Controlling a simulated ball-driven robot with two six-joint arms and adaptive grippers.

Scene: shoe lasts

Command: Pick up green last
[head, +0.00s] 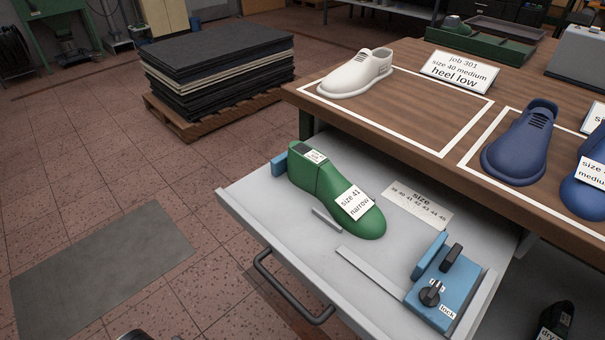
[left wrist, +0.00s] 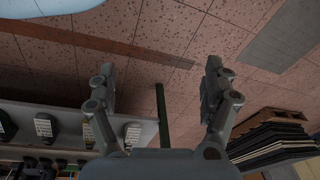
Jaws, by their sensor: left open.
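A green last (head: 325,189) labelled "size 41 narrow" lies in the pulled-out grey drawer (head: 262,214), between a blue block (head: 279,165) at its heel and a grey bar (head: 327,219) beside it. Its toe points toward the lower right. My left gripper (left wrist: 161,72) is open and empty in the left wrist view, with tiled floor between and beyond its fingers. It is apart from the green last, which I cannot make out in that view. My right gripper is not in view.
The drawer has a dark handle (head: 290,290), a size card (head: 418,204) and a blue lock fixture (head: 445,285). The wooden bench (head: 400,118) above bears a white shoe (head: 356,73) and blue shoes (head: 520,145). A stack of dark sheets (head: 218,65) stands on the floor behind.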

